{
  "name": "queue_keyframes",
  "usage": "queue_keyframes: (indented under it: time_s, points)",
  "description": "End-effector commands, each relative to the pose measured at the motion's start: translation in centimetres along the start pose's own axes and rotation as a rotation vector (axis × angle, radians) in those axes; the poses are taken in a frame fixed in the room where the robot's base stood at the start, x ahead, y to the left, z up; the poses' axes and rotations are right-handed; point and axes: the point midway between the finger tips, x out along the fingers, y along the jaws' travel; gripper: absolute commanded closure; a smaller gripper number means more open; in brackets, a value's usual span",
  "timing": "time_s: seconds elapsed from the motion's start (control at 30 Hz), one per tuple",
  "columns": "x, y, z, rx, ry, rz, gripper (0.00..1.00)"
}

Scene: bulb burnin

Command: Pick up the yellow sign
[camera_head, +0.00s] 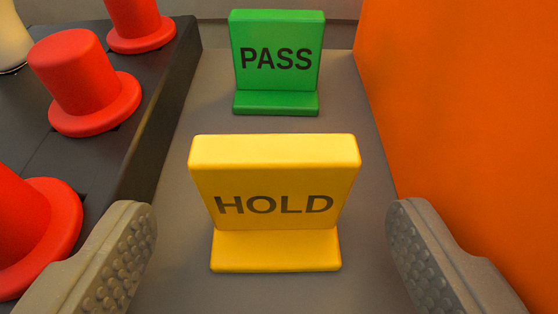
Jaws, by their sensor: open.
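The yellow sign (275,180) stands upright on the grey surface in the middle of the view. It reads HOLD and has a low foot at its front. My gripper (267,250) is open, with one grey studded finger on each side of the view. The sign stands between and a little beyond the fingertips, with clear gaps on both sides. Nothing is held.
A green sign (278,60) reading PASS stands behind the yellow one. On the left, a dark raised tray (160,120) carries several red hat-shaped pieces (78,80) and a cream object (12,40). An orange wall (460,100) closes the right side.

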Motion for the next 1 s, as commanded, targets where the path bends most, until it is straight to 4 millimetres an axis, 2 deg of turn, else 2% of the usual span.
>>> queue_keyframes:
  time_s: [0.23, 0.5, 0.53, 0.6, 0.7, 1.0]
  points:
    - [3.6, 0.1, 0.2, -0.004, 0.001, -0.003, 0.27]
    - [4.1, 0.1, 0.1, -0.001, -0.001, -0.001, 0.27]
    - [4.0, 0.1, 0.1, -0.001, -0.001, -0.001, 0.33]
    - [4.0, 0.1, 0.1, -0.001, -0.001, -0.002, 0.52]
    - [4.0, 0.1, 0.1, -0.001, -0.001, -0.002, 0.76]
    - [4.0, 0.1, 0.0, -0.001, 0.000, -0.002, 0.76]
